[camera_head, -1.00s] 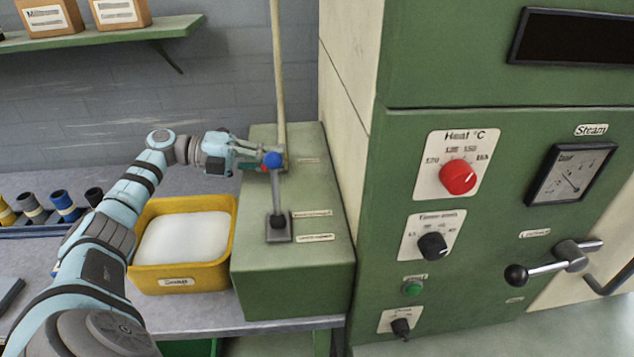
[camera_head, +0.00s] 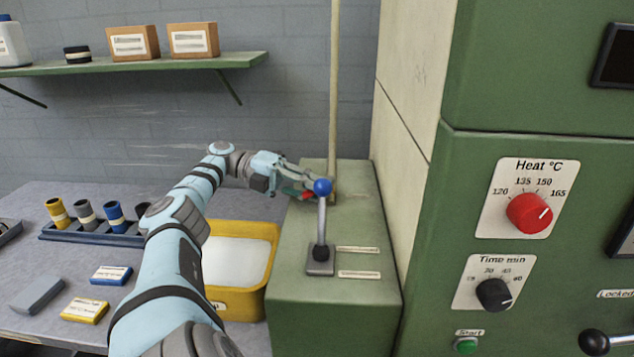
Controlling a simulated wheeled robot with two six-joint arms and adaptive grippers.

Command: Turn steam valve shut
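A pale pipe (camera_head: 333,100) runs down the wall to the back of a green box (camera_head: 335,310). A small red part (camera_head: 291,192) shows at my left gripper (camera_head: 302,186), near the foot of this pipe. It may be the steam valve's handle, but the gripper hides most of it. The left gripper is just behind and left of the blue-knobbed lever (camera_head: 322,215), which stands nearly upright on the box. I cannot tell whether its fingers are open, or whether they touch the red part. My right gripper is not in view.
A yellow tub (camera_head: 243,302) with white contents stands left of the box. A rack (camera_head: 85,234) of several coloured rolls is on the bench. The green machine (camera_head: 420,270) with a red heat dial (camera_head: 529,213) fills the right. A shelf (camera_head: 150,65) hangs above.

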